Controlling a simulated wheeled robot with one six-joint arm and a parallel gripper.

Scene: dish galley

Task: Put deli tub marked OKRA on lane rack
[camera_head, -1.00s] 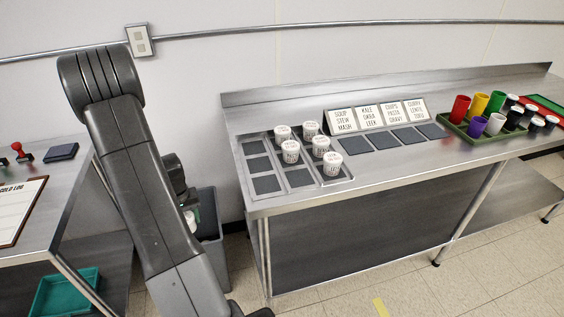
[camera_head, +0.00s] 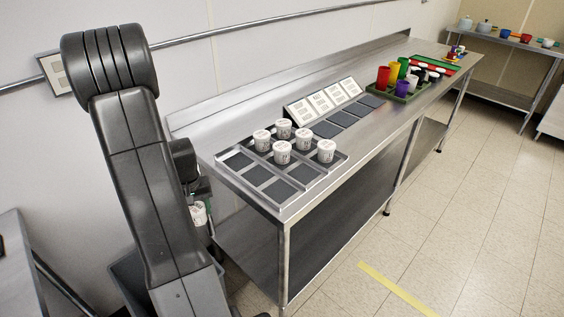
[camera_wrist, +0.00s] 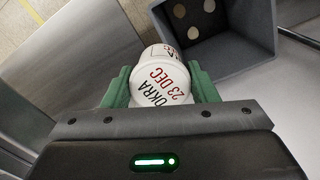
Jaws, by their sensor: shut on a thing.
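The white deli tub marked OKRA, 23 DEC (camera_wrist: 158,82) is between the green fingers of my gripper (camera_wrist: 160,88) in the wrist view. My gripper is shut on it. In the head view the held tub (camera_head: 198,214) shows partly behind my arm, left of the steel table and lower than its top. The lane rack (camera_head: 238,161) is a metal tray with dark square pads at the table's near left end. Several white tubs (camera_head: 282,152) stand upright in it. Its front and left pads are empty. The writing on those tubs is too small to read.
Sign cards (camera_head: 322,101) stand behind a row of dark pads (camera_head: 343,117) right of the rack. A green tray (camera_head: 428,90) with coloured cups is farther along. A grey bin (camera_wrist: 226,45) stands near my gripper in the wrist view. The floor at right is clear.

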